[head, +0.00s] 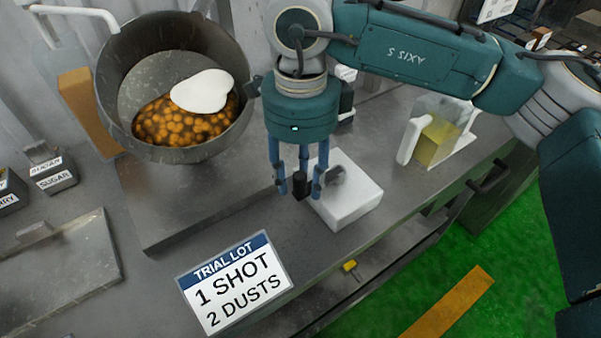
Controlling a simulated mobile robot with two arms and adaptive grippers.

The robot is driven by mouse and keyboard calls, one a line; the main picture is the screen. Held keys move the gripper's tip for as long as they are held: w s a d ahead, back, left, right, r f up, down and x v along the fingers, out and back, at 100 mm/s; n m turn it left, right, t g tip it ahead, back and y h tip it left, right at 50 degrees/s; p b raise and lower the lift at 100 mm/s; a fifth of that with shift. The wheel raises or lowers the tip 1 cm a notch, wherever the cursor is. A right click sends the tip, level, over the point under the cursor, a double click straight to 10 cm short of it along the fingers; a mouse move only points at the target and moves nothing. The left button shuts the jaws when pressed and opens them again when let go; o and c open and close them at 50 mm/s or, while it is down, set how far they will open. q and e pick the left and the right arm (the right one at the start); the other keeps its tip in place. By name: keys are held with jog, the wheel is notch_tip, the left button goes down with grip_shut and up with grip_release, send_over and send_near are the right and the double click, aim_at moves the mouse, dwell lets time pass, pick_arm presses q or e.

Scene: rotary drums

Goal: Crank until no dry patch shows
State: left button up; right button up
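The round grey metal drum (117,62) is tilted open toward me at the upper left. Glossy orange-brown round pieces (180,126) lie in its lower part. A smooth white patch (203,92) covers the upper right of the pieces. A white block (352,203) with a grey disc (335,177) on it stands on the bench right of the drum. A black upright knob (300,186) is beside the disc. My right gripper (299,188) points down with its blue fingers around the knob, with gaps showing on both sides. My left gripper is out of view.
A lot card (235,284) reading "1 shot, 2 dusts" stands at the bench front. A clear jug of yellow liquid (436,140) stands at right. The floor is green with an orange stripe (450,303).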

notch_tip(320, 180, up, 12)
dwell(0.5)
